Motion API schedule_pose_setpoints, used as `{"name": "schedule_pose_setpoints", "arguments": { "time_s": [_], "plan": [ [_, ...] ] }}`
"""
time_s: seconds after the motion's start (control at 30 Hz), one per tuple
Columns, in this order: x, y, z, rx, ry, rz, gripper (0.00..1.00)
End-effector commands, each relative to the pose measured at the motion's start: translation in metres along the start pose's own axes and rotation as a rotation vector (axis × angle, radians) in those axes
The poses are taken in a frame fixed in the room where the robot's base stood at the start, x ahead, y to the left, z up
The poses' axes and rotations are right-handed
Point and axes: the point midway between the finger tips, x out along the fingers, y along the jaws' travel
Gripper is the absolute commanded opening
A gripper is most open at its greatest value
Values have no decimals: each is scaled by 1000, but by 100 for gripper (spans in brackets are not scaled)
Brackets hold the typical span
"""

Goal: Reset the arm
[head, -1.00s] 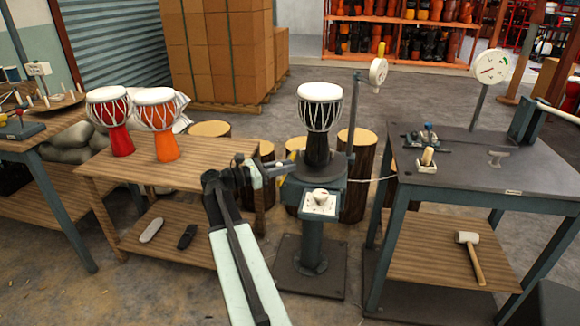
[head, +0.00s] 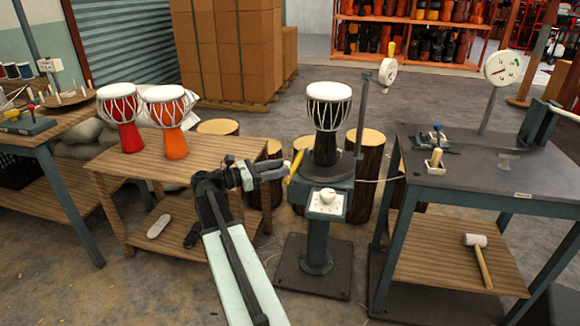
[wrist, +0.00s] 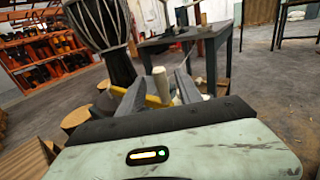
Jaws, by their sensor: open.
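My gripper (head: 284,168) is open and empty, at the end of my bent arm in the middle of the head view. It points right, just left of the stand (head: 325,170) and its yellow lever (head: 295,166). A black goblet drum with a white head (head: 326,125) stands upright on the stand's round plate. In the wrist view, the two grey fingers of my gripper (wrist: 158,92) are spread apart. A yellow part and a pale knob (wrist: 160,80) show between or beyond them; I cannot tell how close they are.
A wooden table (head: 222,150) with a red drum (head: 120,118) and an orange drum (head: 169,122) stands left of my gripper. A dark workbench (head: 470,180) with a dial gauge (head: 503,68) stands right. Log stumps (head: 365,170) stand behind the stand.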

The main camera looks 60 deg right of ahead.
Motion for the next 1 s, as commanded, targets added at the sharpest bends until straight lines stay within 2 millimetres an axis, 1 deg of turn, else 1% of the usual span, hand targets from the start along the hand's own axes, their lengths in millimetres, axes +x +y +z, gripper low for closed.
{"name": "schedule_pose_setpoints", "arguments": {
  "time_s": [0.03, 0.1, 0.2, 0.3, 0.73, 0.77, 0.87, 0.93, 0.97, 1.0],
  "plan": [
    [-10, 1, 0, 0, 0, 2, 42],
    [-20, 1, 0, 0, 0, 1, 42],
    [-28, 0, 0, 0, 0, 0, 42],
    [-30, 0, 0, 0, 0, -1, 42],
    [-29, 0, 0, 0, 0, -2, 42],
    [-34, 1, 0, 0, 0, 6, 42],
    [-68, 9, 0, 0, 0, 59, 42],
    [-107, 10, 1, 1, -7, 121, 42],
    [-125, 9, 7, 5, -30, 151, 42],
    [-147, 14, 18, 14, -78, 223, 42]
  ]
}}
